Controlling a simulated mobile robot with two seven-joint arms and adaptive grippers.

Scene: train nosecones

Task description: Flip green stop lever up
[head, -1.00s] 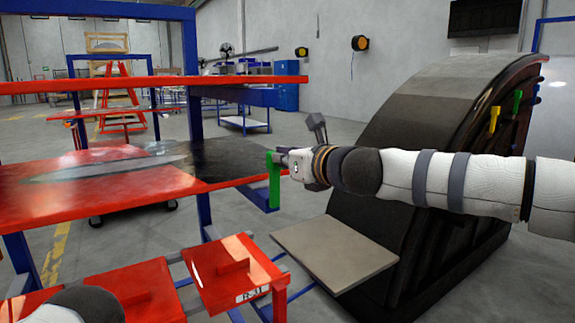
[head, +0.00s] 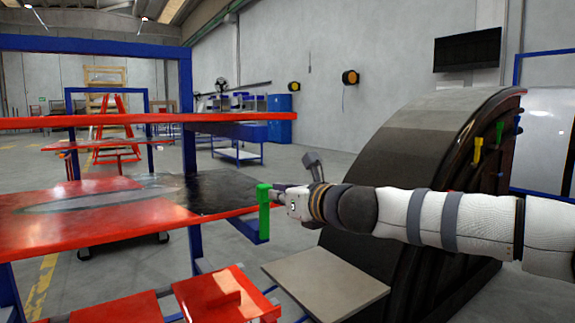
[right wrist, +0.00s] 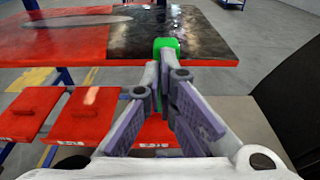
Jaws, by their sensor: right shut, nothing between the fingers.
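The green stop lever (head: 263,212) stands upright at the right front corner of the red table (head: 110,235), part above the table edge and part below it. In the right wrist view its green top (right wrist: 167,45) shows just beyond my fingertips. My right gripper (head: 277,194) is at the right side of the lever's upper part, with its fingers shut and nothing between them. In the right wrist view the gripper (right wrist: 165,65) hides the lower part of the lever. I cannot tell whether the fingertips touch it. My left gripper is not in view.
A large dark curved nosecone (head: 420,150) stands to the right behind my right arm. A flat grey board (head: 325,282) is below the arm. Red step plates (head: 222,298) lie low in front. A red rail (head: 90,122) crosses above the table.

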